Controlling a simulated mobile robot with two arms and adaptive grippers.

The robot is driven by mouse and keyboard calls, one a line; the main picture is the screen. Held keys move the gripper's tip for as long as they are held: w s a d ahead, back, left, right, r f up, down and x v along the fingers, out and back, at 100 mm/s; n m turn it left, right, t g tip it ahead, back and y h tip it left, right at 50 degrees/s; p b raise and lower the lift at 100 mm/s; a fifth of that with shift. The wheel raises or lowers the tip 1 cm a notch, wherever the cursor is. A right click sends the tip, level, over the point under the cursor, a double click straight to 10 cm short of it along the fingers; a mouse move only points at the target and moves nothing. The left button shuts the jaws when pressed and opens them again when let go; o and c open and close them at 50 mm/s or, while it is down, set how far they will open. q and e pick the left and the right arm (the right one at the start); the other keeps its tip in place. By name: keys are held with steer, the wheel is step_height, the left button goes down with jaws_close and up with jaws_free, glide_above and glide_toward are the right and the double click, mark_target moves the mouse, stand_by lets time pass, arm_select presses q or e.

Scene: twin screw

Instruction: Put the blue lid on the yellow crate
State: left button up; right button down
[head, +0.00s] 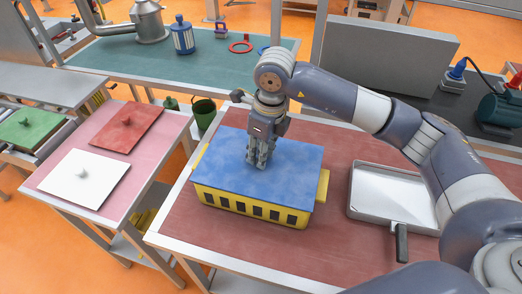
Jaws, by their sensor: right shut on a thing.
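The blue lid (285,165) is a flat rectangular panel lying over the top of the yellow crate (225,202). The crate has a row of dark slots along its front and stands on a red-topped table. The lid looks level and in line with the crate's rim. I cannot tell whether it is fully seated. My right gripper (261,164) points straight down at the middle of the lid and is shut on the lid's handle, which the fingers hide. My left gripper is not in view.
A metal tray with a black handle (390,195) lies right of the crate on the red table (300,255). A side table at left holds a white lid (85,178) and a red lid (126,126). A dark green bucket (204,113) is behind the crate.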

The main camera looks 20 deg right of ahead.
steer(key=shift+f+b, duration=0.15)
steer(key=shift+b, duration=0.3)
stand_by(0.5)
steer(key=c, duration=0.7)
jaws_free()
steer(key=shift+c, duration=0.2)
steer(key=shift+r+p, duration=1.6)
steer(key=shift+r, duration=1.9)
steer(key=shift+c, duration=0.3)
jaws_close()
